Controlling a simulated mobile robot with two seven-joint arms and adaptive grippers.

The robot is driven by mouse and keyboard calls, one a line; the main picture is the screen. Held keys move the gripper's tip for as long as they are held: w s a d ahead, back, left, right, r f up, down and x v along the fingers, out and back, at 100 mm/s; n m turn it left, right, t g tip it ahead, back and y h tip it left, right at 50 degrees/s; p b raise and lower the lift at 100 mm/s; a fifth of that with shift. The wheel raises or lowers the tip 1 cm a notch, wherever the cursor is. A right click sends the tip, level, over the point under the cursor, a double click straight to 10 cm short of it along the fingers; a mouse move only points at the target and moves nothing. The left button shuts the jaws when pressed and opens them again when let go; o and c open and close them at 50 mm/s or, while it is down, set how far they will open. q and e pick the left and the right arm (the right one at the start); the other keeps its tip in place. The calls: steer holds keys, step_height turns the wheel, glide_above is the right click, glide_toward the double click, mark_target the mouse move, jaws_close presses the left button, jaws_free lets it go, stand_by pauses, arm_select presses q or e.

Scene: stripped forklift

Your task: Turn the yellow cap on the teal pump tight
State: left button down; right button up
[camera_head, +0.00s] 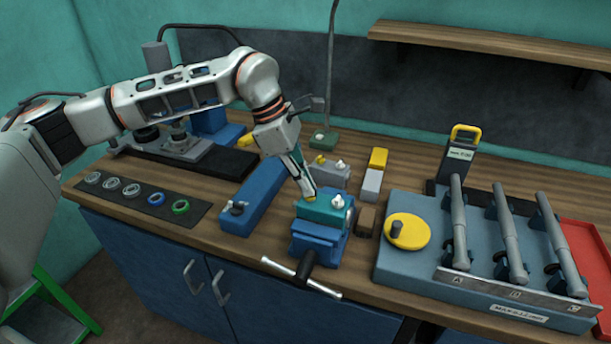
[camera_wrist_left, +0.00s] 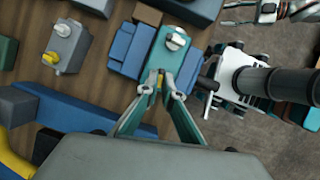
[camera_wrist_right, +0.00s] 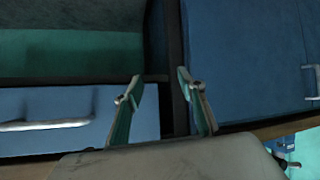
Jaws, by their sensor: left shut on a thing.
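The teal pump (camera_head: 322,212) sits in the blue vise (camera_head: 318,240) near the bench's front edge. It also shows in the left wrist view (camera_wrist_left: 168,60), with a pale fitting beside the cap. My left gripper (camera_head: 309,194) reaches down from above and is shut on the yellow cap (camera_wrist_left: 159,82) at the pump's top. The fingers hide most of the cap, so its seating cannot be seen. My right gripper (camera_wrist_right: 160,78) is open and empty, in front of blue cabinet fronts, and is outside the head view.
The vise handle (camera_head: 300,277) sticks out over the front edge. A grey block with a yellow disc (camera_head: 407,231) and grey cylinders stands to the right. A long blue block (camera_head: 254,196) lies to the left, near a dark mat with several rings (camera_head: 138,197). A small grey unit (camera_head: 329,172) stands behind.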

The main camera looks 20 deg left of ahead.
arm_select(q)
steer(key=shift+w+r+m+g+p, duration=0.1)
steer(key=shift+m+g+p, duration=0.15)
steer(key=shift+m, duration=0.35)
steer(key=shift+w+r+m+g+p, duration=0.1)
steer(key=shift+m+g+p, duration=0.1)
steer(key=shift+m, duration=0.4)
steer(key=shift+f+m+g, duration=0.1)
steer(key=shift+m+g, duration=0.15)
steer(key=shift+m, duration=0.65)
arm_select(e)
steer(key=shift+s+d+f+h, duration=0.2)
steer(key=shift+s+d+f, duration=0.15)
steer(key=shift+d, duration=0.15)
steer(key=shift+s+d+f+h, duration=0.2)
steer(key=shift+s+d+f, duration=0.1)
steer(key=shift+d, duration=0.2)
arm_select(q)
steer(key=c, duration=2.2)
jaws_free()
arm_select(e)
steer(key=shift+d, duration=0.1)
